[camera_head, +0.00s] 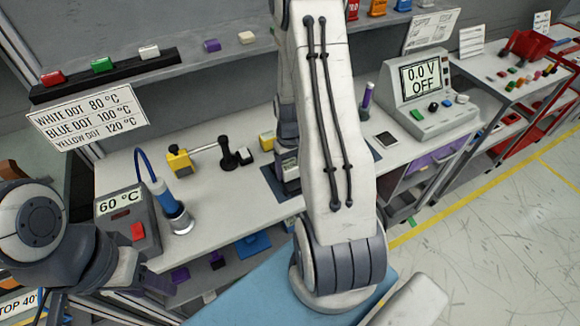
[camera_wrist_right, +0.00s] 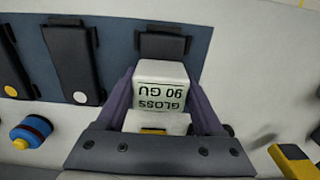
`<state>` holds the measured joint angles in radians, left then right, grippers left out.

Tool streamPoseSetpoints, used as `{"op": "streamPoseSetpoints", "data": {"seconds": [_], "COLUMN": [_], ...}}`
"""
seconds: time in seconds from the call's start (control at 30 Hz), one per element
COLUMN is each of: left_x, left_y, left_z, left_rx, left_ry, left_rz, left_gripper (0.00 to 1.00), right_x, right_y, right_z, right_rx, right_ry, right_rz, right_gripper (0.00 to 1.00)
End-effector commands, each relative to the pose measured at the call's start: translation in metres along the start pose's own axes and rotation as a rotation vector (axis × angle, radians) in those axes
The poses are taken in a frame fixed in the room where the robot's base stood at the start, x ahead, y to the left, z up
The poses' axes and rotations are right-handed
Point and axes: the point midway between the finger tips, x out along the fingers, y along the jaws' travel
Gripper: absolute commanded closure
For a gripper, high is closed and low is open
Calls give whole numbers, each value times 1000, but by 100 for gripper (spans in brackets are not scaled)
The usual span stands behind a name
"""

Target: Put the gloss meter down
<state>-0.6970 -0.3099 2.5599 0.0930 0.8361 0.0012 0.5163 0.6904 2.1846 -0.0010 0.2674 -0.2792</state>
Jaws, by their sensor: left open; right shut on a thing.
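The gloss meter (camera_wrist_right: 160,74) is a small white block reading "GLOSS 90 GU", upside down in the right wrist view. My right gripper (camera_wrist_right: 163,85) is shut on it, with a purple finger on each side. It covers part of a black piece (camera_wrist_right: 163,45) on the blue-grey mat (camera_wrist_right: 120,40). I cannot tell whether the meter touches what is below it. In the head view, my right arm hides most of the mat (camera_head: 275,186) and the gripper area. My left arm shows at the left edge, but its fingers are not visible.
Black pieces with a white dot (camera_wrist_right: 78,97) and a yellow dot (camera_wrist_right: 11,91) lie on the mat. The blue-handled tool (camera_head: 164,195), 60 °C box (camera_head: 128,222), yellow block (camera_head: 180,162) and black stand (camera_head: 228,152) are left of it. A meter console (camera_head: 428,100) stands right.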

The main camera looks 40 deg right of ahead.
Motion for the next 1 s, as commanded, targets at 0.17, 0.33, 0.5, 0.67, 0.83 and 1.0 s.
{"op": "streamPoseSetpoints", "data": {"seconds": [0.17, 0.33, 0.5, 0.67, 0.83, 1.0], "left_x": [0, 4, 2, 2, 2, 8], "left_y": [0, 0, 0, 0, 0, -1], "left_z": [0, 0, 0, 0, 0, 0], "left_rx": [0, 0, 0, 0, 0, 0], "left_ry": [0, 0, 0, 0, 0, 0], "left_rz": [0, 0, 0, 0, 0, 0], "left_gripper": [50, 50, 50, 50, 50, 50], "right_x": [0, 4, 3, 3, -6, -35], "right_y": [0, 0, 0, 0, 1, 1], "right_z": [0, 0, 0, 0, -2, -2], "right_rx": [0, 0, 0, 0, 0, 0], "right_ry": [2, 1, 1, 1, 6, 9], "right_rz": [0, 0, 0, 0, 2, 3], "right_gripper": [100, 100, 0, 0, 0, 0]}}
